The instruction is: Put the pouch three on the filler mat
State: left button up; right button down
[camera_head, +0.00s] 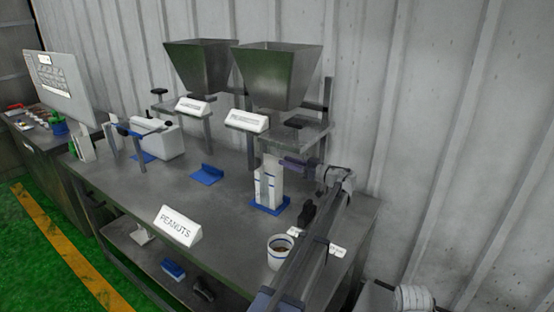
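White pouches (266,189) with blue bands stand upright at a blue mat (270,209) under the right hopper. They overlap, so I cannot tell how many there are or which is pouch three. My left gripper (283,163) reaches in level from the right, at the upper part of the white shape. Its fingers show side-on and blend with the white shape, so I cannot tell whether they are closed on it. Another blue mat (207,175) lies bare on the table to the left.
Two metal hoppers (275,77) (200,66) stand at the back. A PEANUTS sign (177,226) and a white cup (278,262) with brown contents stand near the front edge. A white machine (158,140) stands farther left. The table's middle (160,188) is clear.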

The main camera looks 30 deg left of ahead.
pick_arm(q)
jog(key=shift+s+d, duration=0.2)
jog(key=shift+d, duration=2.35)
